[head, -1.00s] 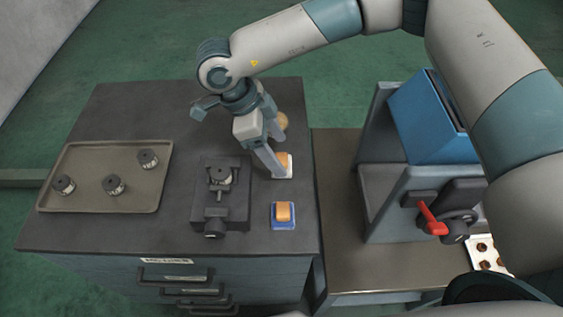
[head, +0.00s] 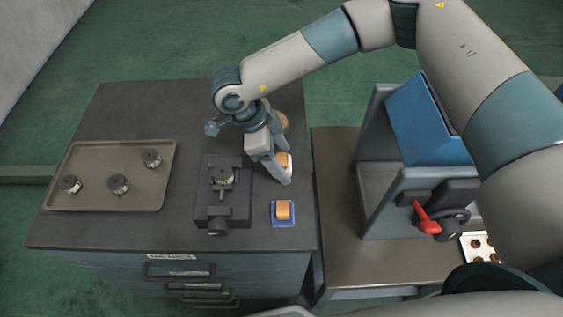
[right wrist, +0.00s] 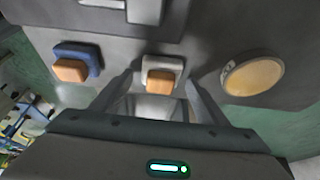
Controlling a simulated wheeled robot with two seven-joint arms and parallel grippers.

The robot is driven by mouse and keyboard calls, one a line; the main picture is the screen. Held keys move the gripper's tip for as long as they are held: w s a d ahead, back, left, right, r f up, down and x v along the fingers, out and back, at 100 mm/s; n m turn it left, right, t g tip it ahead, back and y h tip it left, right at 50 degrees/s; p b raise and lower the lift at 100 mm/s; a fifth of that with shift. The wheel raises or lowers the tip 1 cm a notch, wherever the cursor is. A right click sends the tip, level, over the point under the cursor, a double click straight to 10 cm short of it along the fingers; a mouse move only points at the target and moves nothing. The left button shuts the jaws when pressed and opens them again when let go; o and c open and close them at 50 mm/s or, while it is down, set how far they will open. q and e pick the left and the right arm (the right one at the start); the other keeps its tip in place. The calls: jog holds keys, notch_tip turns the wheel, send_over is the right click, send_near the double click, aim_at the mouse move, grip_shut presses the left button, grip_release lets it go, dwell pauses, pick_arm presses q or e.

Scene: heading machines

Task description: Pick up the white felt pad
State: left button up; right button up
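The white felt pad (head: 290,157) has an orange block on top and lies on the dark cabinet top, partly hidden by my right gripper. In the right wrist view the white pad (right wrist: 165,63) and its orange block appear ahead of the fingertips, between their lines. My right gripper (head: 287,168) is low over the pad, with its fingers apart, one on each side of it. In the right wrist view the gripper (right wrist: 162,88) is open and nothing is clamped. My left gripper is not in view.
A blue pad with an orange block (head: 283,210) lies just in front of the white one. A dark vise-like fixture (head: 222,190) stands to the left, then a tray (head: 95,195) with three dark round parts. A round tan piece (right wrist: 252,78) lies behind the pad.

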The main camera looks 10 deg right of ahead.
aim_at(286, 161)
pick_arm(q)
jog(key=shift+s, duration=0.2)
pick_arm(e)
jog(key=c, duration=1)
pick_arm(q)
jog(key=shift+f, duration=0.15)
pick_arm(e)
jog(key=shift+r, duration=0.15)
